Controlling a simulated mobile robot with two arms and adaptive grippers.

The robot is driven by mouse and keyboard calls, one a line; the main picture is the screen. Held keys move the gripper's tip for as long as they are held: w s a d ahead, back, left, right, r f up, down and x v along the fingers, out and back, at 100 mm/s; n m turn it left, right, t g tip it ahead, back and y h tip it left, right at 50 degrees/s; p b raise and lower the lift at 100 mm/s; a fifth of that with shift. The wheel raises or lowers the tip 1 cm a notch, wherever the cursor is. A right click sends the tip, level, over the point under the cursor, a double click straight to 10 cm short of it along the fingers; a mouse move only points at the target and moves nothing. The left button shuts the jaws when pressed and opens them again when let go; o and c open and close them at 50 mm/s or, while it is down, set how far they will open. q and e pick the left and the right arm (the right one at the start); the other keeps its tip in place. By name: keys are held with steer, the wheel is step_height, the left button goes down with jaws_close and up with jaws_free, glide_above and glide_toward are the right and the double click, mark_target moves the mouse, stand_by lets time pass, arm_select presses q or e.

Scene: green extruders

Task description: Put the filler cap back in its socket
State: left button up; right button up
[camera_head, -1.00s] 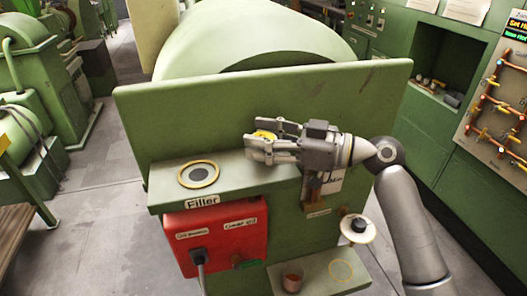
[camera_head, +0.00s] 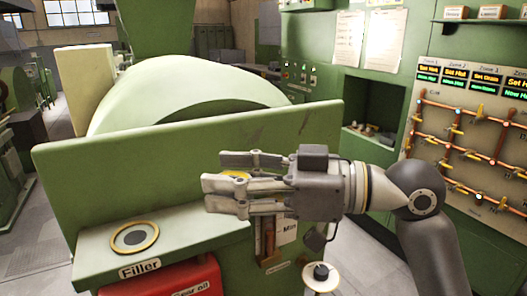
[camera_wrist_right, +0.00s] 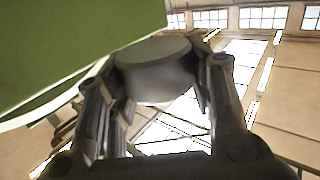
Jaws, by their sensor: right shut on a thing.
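The filler cap shows as a yellow-edged piece (camera_head: 237,174) between the fingers of my right gripper (camera_head: 230,186) in the head view, mostly hidden by them. In the right wrist view, a grey round body (camera_wrist_right: 155,68) sits between the two fingers, which are shut on it. The socket (camera_head: 134,237) is a brass-coloured ring with a dark centre on the green ledge, above the "Filler" label (camera_head: 140,267). My right gripper is to the right of the socket, apart from it, in front of the green upright plate. My left gripper is not in view.
The green upright plate (camera_head: 180,160) stands behind the ledge (camera_head: 95,252). A red box (camera_head: 165,283) is below the ledge. A small white dish with a black knob (camera_head: 321,276) is at the lower right. The ledge around the socket looks clear.

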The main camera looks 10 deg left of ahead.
steer(key=w+d+f+m+t+h, duration=0.4)
steer(key=d+f+m+t, duration=0.15)
steer(key=f, duration=0.35)
steer(key=w+d+f+m+t+h, duration=0.35)
steer(key=d+f+t, duration=0.35)
steer(key=f, duration=0.3)
steer(key=s+d+f+m+t+h, duration=0.3)
steer(key=s+d+f+m+h, duration=0.5)
steer(key=s+d+f+h, duration=0.2)
steer(key=s+d+f, duration=0.2)
steer(key=d+f, duration=0.1)
steer(key=d, duration=0.1)
steer(key=shift+s+d+f, duration=0.3)
steer(key=shift+d+f, duration=0.05)
steer(key=shift+f, duration=0.05)
